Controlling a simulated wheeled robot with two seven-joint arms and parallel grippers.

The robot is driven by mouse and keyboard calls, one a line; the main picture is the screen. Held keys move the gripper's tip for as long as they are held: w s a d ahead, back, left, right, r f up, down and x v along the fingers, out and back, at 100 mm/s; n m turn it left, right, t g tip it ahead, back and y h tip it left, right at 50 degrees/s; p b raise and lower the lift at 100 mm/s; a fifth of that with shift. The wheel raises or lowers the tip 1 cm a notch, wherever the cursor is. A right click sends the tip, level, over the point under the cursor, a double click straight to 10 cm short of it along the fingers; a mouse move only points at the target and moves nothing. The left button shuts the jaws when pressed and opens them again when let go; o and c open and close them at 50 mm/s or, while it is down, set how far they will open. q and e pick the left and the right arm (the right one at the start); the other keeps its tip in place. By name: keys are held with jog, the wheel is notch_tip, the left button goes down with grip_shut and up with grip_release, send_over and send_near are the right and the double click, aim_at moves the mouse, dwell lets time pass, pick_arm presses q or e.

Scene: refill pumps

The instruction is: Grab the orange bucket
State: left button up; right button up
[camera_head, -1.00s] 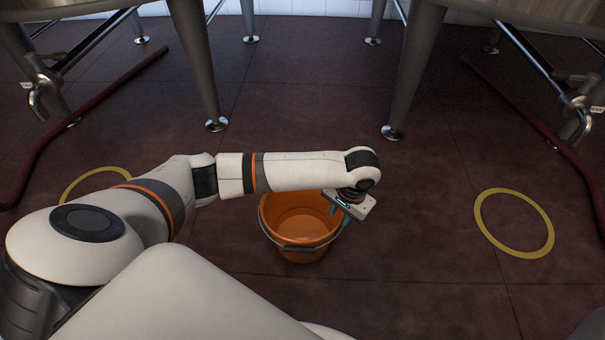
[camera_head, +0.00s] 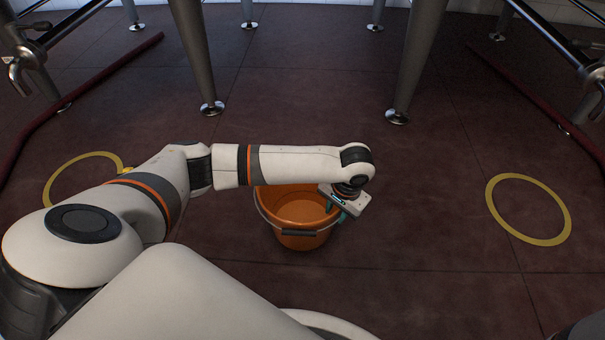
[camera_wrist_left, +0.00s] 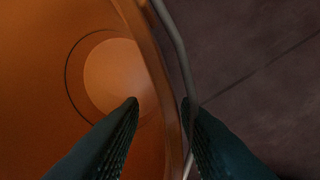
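The orange bucket (camera_head: 300,237) stands upright on the floor in the middle of the head view, with a dark handle grip at its front. My left gripper (camera_head: 337,211) is at the bucket's right rim, pointing down. In the left wrist view, my gripper's dark fingers (camera_wrist_left: 160,108) are apart, one over the inside of the bucket (camera_wrist_left: 95,30) and one outside. The rim and the thin grey handle wire (camera_wrist_left: 181,60) run between them. A gap shows between the inner finger and the rim. My right gripper is out of view.
Yellow floor rings lie at right (camera_head: 528,210) and left (camera_head: 82,180), the left one partly behind my arm. Metal legs (camera_head: 405,85) of large vessels stand behind the bucket. Dark red hoses (camera_head: 85,92) lie on both sides. The floor right of the bucket is clear.

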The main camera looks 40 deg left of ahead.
pick_arm(q)
notch_tip(320, 180, down, 2)
jog(key=shift+a+b, duration=0.1)
jog(key=shift+b, duration=0.3)
jog(key=shift+r, duration=0.1)
jog(key=shift+c, duration=0.4)
grip_shut()
dwell(0.6)
